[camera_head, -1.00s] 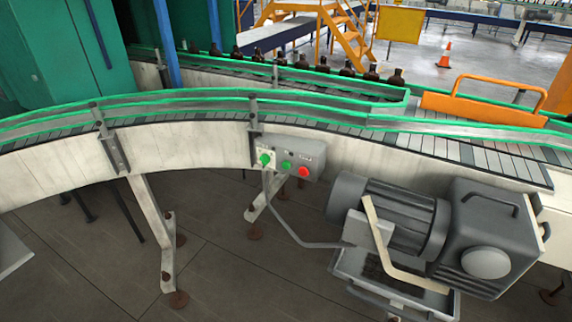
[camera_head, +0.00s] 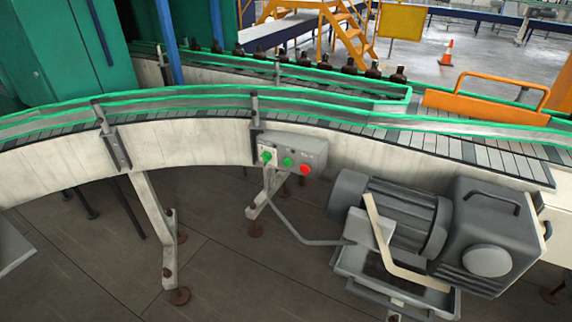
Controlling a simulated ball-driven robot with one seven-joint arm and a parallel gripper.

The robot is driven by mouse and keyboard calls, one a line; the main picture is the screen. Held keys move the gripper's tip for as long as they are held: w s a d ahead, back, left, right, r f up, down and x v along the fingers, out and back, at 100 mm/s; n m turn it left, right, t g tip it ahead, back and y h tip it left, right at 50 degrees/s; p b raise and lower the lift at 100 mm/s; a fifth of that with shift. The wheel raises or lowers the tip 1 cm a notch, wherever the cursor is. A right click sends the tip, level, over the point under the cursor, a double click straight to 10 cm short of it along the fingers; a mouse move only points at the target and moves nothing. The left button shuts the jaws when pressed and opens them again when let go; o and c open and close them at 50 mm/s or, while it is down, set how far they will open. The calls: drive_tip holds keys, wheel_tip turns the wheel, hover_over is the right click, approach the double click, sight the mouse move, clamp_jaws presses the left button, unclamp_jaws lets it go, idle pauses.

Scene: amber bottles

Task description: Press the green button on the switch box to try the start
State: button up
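The grey switch box (camera_head: 301,152) is fixed to the side of the pale curved conveyor, near the middle of the view. On its face are a green button (camera_head: 288,162) and, to its right, a red button (camera_head: 306,169). A second green knob (camera_head: 267,156) sits on a lighter plate at the box's left end, with a grey cable running down from it. My gripper is not in view, and nothing touches the box.
A grey motor and gearbox (camera_head: 399,221) hang below the conveyor, right of the box. A conveyor leg (camera_head: 157,225) stands at the left. Brown bottles (camera_head: 349,66) line the conveyor behind. An orange guard (camera_head: 487,107) rises at the right.

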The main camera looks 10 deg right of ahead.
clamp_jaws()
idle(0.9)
